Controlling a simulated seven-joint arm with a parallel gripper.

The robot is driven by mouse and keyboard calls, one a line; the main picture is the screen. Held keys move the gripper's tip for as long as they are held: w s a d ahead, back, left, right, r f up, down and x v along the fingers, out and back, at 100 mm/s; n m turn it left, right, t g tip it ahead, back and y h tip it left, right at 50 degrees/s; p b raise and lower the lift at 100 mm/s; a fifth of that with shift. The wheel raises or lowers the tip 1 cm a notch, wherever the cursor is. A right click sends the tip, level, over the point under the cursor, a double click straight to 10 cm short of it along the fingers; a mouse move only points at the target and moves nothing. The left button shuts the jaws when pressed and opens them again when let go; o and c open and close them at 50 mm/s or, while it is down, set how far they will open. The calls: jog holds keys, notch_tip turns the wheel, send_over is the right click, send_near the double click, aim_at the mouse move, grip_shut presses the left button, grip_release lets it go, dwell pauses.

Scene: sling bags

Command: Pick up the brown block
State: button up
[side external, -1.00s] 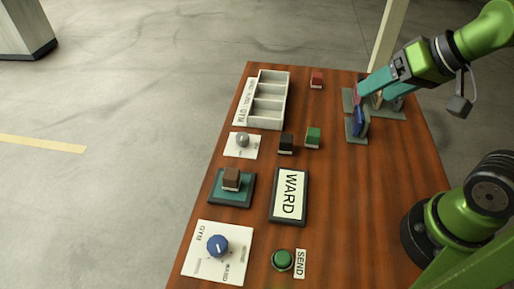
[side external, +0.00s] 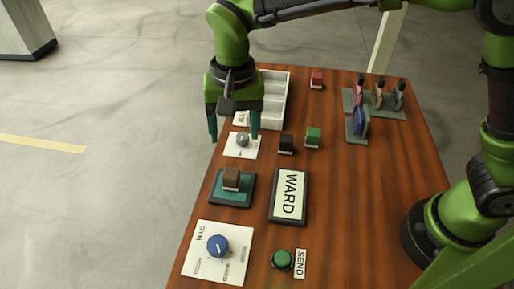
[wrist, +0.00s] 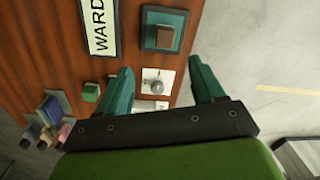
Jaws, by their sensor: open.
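The brown block (side external: 231,178) sits on a dark-framed teal pad (side external: 219,198) at the left side of the table. In the wrist view the brown block (wrist: 166,37) lies on the teal pad (wrist: 180,18), beyond my fingertips. My gripper (side external: 233,140) is open and empty, pointing down above the grey knob on its white card. In the wrist view my open gripper (wrist: 157,66) has its two teal fingers wide apart, with the knob between them.
A white compartment tray (side external: 275,112) stands behind my gripper. A black block (side external: 286,144), a green block (side external: 313,137) and a WARD sign (side external: 289,195) are to the right. A blue dial (side external: 217,245) and a green button (side external: 282,260) are nearer the front. Colored bags (side external: 361,120) stand at the back right.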

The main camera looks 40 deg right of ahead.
jog(key=w+a+r+m, duration=0.1)
jog(key=w+a+m, duration=0.1)
jog(key=m, duration=0.1)
send_near(231, 173)
jog(key=shift+m+h, duration=0.3)
jog(key=f, duration=0.4)
jog(key=a+f, duration=0.1)
jog(key=shift+w+f, duration=0.15)
jog(key=shift+f, duration=0.25)
jog(key=shift+d+f, duration=0.1)
jog(key=shift+f, duration=1.25)
jog(key=shift+d+f, duration=0.15)
jog(key=shift+f, duration=1.25)
jog(key=c, duration=1.1)
jog(key=shift+r, duration=0.15)
